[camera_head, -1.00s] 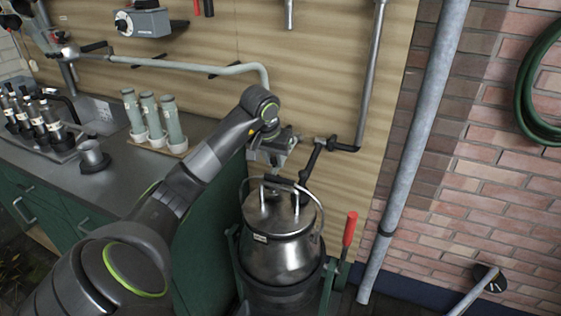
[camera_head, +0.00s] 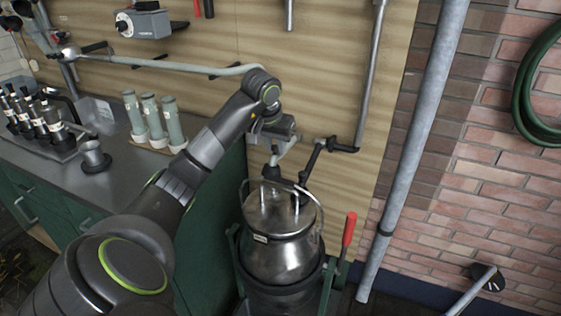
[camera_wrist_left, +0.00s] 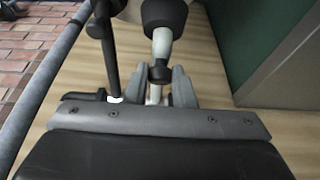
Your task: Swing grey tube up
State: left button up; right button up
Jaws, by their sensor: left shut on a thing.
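The pale grey tube (camera_head: 170,65) runs along the wooden panel in the head view. Its right end is hidden behind my left arm. My left gripper (camera_head: 277,150) is below the arm's bend, in front of the panel and above the metal churn (camera_head: 282,232). In the left wrist view, the gripper (camera_wrist_left: 165,88) is shut on a pale tube section (camera_wrist_left: 162,46) with a black collar. That section ends in a wide black nozzle (camera_wrist_left: 165,12). In the head view the black nozzle (camera_head: 270,170) is just above the churn lid. My right gripper is not in view.
A black jointed arm (camera_head: 313,160) on a vertical pipe (camera_head: 372,70) is close right of the gripper. The churn stands in a green frame with a red-handled lever (camera_head: 349,229). Bottles (camera_head: 170,119) stand on the counter at left. A large grey pipe (camera_head: 420,120) is further right.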

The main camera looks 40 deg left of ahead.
pick_arm(q)
jog(key=shift+w+r, duration=0.1)
jog(key=shift+r, duration=0.25)
jog(key=shift+w+a+r+p, duration=0.1)
jog(key=shift+w+r+p, duration=0.1)
jog(key=shift+r, duration=0.25)
jog(key=shift+w+a+r+p, duration=0.1)
jog(key=shift+w+r+p, duration=0.1)
jog(key=shift+r, duration=0.2)
jog(key=shift+w+a+r+p, duration=0.1)
jog(key=shift+w+r+p, duration=0.25)
jog(key=shift+r, duration=0.3)
